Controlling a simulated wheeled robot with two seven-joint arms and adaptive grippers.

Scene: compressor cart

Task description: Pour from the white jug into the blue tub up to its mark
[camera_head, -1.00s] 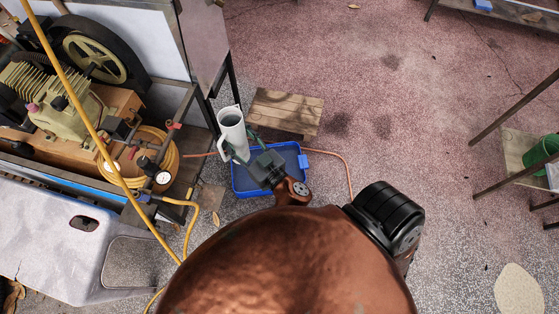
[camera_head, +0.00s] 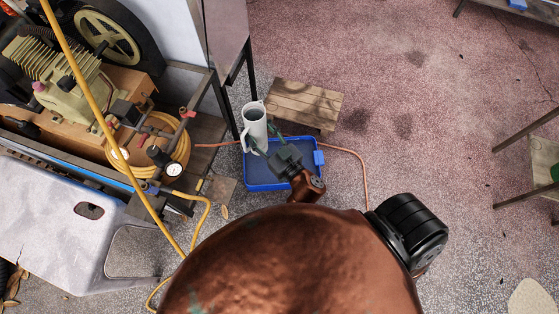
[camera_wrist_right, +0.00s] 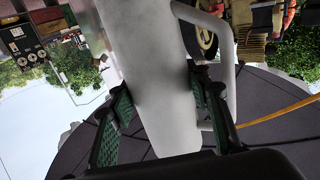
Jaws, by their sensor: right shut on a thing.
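The white jug (camera_head: 253,130) is above the back left part of the blue tub (camera_head: 248,181) in the head view, mouth up and roughly upright. Its inside looks dark grey; I cannot tell the liquid level. My right gripper (camera_head: 270,145) is shut on the jug. In the right wrist view, the jug's pale body (camera_wrist_right: 150,75) stands between the green-padded fingers (camera_wrist_right: 163,115), its handle on the right. The tub stands on the floor, with its inside partly hidden by my wrist and the jug. I cannot make out its mark. My left gripper is out of view.
A low wooden stool (camera_head: 306,104) stands just behind the tub. The compressor (camera_head: 65,75) on its cart and a coiled yellow hose (camera_head: 178,150) are to the left. A reddish hose (camera_head: 352,153) runs past the tub.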

